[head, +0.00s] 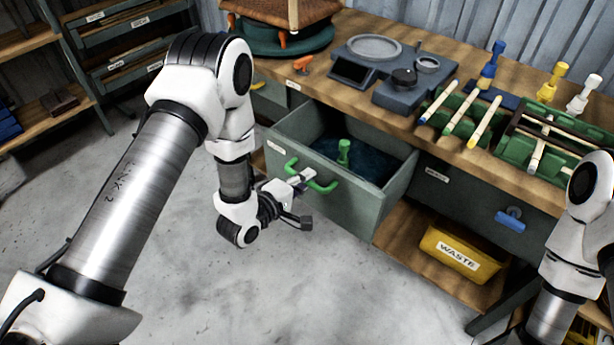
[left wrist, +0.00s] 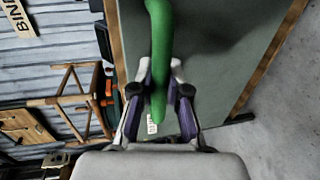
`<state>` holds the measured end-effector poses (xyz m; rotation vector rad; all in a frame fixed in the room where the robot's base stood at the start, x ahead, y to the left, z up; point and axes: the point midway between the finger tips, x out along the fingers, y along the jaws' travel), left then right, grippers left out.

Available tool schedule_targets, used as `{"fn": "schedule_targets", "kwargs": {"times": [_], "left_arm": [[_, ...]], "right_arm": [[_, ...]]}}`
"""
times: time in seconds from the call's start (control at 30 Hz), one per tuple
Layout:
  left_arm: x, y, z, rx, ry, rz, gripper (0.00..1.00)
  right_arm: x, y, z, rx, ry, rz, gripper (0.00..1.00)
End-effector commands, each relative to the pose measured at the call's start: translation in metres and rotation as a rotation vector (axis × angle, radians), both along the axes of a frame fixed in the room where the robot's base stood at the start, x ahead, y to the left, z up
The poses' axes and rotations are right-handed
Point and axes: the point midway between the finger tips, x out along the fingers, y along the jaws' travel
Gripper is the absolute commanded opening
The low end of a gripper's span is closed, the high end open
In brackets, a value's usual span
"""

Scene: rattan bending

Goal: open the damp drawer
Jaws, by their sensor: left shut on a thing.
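The damp drawer (head: 342,196) is a grey-green drawer under the wooden workbench. It stands pulled out, and a dark blue lining and a green peg-like object (head: 343,150) show inside it. Its green bar handle (head: 322,187) is on the front face. My left gripper (head: 303,182) is shut on this handle. In the left wrist view the green handle (left wrist: 160,50) runs between the two fingers of my left gripper (left wrist: 160,95). My right arm shows at the right edge of the head view, but its gripper is out of view.
A yellow WASTE bin (head: 458,255) sits on the lower shelf right of the drawer. Another drawer with a blue handle (head: 511,218) is shut. A scale-like device (head: 372,50), racks with rods (head: 462,118) and colored pegs stand on the bench top. The grey floor before the drawer is clear.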

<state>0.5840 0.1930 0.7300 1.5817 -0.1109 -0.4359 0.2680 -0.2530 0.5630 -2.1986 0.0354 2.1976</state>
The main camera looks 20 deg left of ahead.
Motion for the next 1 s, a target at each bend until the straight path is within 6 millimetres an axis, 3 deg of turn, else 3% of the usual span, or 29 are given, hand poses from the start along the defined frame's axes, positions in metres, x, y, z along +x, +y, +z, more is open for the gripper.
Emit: {"fn": "schedule_targets", "kwargs": {"times": [0.43, 0.47, 0.5, 0.53, 0.87, 1.0], "left_arm": [[-0.001, 0.001, 0.000, 0.000, 0.000, 0.001, 0.00], [-0.001, 0.001, 0.000, 0.000, 0.000, 0.001, 0.22], [-0.001, 0.001, 0.000, 0.000, 0.000, 0.001, 0.36], [-0.001, 0.001, 0.000, 0.000, 0.000, 0.001, 0.41], [-0.003, 0.002, 0.000, -0.001, 0.000, 0.001, 0.41], [-0.020, 0.008, 0.003, -0.002, 0.003, 0.003, 0.41]], "right_arm": [[0.000, 0.000, 0.000, 0.000, 0.000, 0.000, 0.40], [0.000, 0.000, 0.000, 0.000, 0.000, 0.000, 0.40], [0.000, 0.000, 0.000, 0.000, 0.000, 0.000, 0.40], [0.000, 0.000, 0.000, 0.000, 0.000, 0.000, 0.40], [0.000, 0.000, 0.000, 0.000, 0.000, 0.000, 0.40], [0.000, 0.000, 0.000, 0.000, 0.000, 0.000, 0.40]]}}
